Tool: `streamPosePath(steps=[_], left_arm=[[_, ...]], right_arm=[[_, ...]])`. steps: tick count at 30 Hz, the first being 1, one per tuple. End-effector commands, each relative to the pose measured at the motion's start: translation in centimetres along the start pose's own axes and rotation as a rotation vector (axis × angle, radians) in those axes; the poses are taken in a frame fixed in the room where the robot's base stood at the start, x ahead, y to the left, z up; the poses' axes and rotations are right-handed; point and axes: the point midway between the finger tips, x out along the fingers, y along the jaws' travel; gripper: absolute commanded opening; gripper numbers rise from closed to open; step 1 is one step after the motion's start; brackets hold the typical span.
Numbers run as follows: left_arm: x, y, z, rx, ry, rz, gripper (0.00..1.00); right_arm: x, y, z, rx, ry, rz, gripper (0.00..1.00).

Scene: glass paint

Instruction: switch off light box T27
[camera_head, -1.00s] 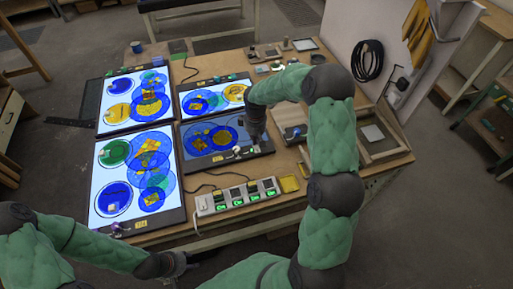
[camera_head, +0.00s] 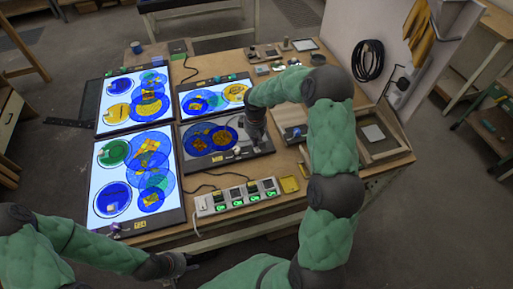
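Several flat light boxes with coloured glass discs lie on the table. The lower middle light box (camera_head: 184,158) has a greyish panel, dimmer than the bright white ones around it. It carries blue and amber discs (camera_head: 211,138) and a small yellow tag (camera_head: 217,158) on its front edge; the tag is too small to read, so I cannot confirm T27. My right gripper (camera_head: 257,145) points down at this box's right front corner and hides part of it; its fingers are too small to tell. My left gripper (camera_head: 183,264) is low, off the table's front edge, away from the boxes.
A lit upper middle box (camera_head: 186,111), an upper left box (camera_head: 102,128) and a lower left box (camera_head: 96,218) stand close by. A power strip (camera_head: 204,207) with green-lit switches lies in front. A wooden frame (camera_head: 408,152) is at the right.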

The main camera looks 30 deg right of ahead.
Motion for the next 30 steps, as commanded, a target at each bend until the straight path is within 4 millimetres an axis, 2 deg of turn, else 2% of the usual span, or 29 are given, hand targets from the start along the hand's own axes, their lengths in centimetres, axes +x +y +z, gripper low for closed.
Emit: streamPosePath(steps=[5,30], left_arm=[[-0.5,0.2,0.0,0.0,0.0,0.0,0.4],[-4.0,1.4,0.1,0.0,0.0,0.0,0.4]], right_arm=[[-0.6,-0.1,0.1,0.0,-0.003,-0.001,0.0],[-6.4,-0.1,0.0,-0.001,-0.001,-0.001,0.0]])
